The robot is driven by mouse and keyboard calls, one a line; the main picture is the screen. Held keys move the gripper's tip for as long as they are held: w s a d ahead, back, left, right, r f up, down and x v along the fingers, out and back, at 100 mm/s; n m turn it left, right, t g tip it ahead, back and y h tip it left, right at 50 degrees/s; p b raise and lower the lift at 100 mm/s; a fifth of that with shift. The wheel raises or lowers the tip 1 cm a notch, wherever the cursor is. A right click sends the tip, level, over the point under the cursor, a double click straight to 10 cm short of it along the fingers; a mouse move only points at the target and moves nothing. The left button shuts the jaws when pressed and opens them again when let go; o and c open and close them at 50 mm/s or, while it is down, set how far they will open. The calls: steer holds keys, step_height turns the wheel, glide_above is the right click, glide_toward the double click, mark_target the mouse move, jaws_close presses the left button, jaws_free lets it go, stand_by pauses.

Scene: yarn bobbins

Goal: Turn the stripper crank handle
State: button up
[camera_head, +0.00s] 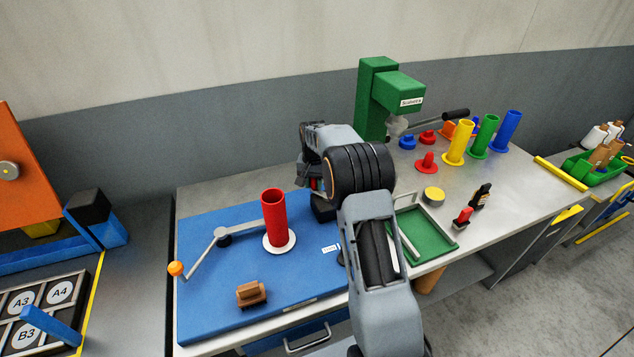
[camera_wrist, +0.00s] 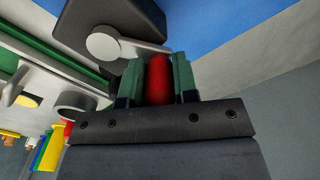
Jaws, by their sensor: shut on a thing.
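The stripper crank handle (camera_wrist: 158,82) is a red rounded grip. In the wrist view it sits between the two green finger pads of my gripper (camera_wrist: 157,72), which is shut on it. A grey crank arm (camera_wrist: 140,47) runs from a round grey hub (camera_wrist: 103,42) toward the handle. The hub is on a dark block (camera_wrist: 125,15), whose lower part (camera_head: 322,208) shows in the head view at the right of the blue mat. In the head view my gripper (camera_head: 314,184) is beside this block, and my arm hides most of the crank.
A red tube (camera_head: 274,218) stands on the blue mat (camera_head: 215,315), beside a grey lever with an orange knob (camera_head: 176,268) and a brown block (camera_head: 251,293). Right of my arm are a green tray (camera_head: 428,240), a green machine (camera_head: 375,95) and colored bobbins (camera_head: 485,135).

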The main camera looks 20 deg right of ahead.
steer(key=n, duration=0.1)
steer(key=s+a+n, duration=0.1)
steer(key=n, duration=0.1)
steer(key=a+n+b, duration=0.1)
steer(key=n, duration=0.1)
steer(key=shift+s, duration=0.4)
steer(key=shift+n, duration=0.3)
steer(key=o, duration=0.9)
steer(key=shift+s, duration=0.1)
step_height(320, 180, up, 14)
steer(key=shift+f+b, duration=0.1)
steer(key=shift+b, duration=0.25)
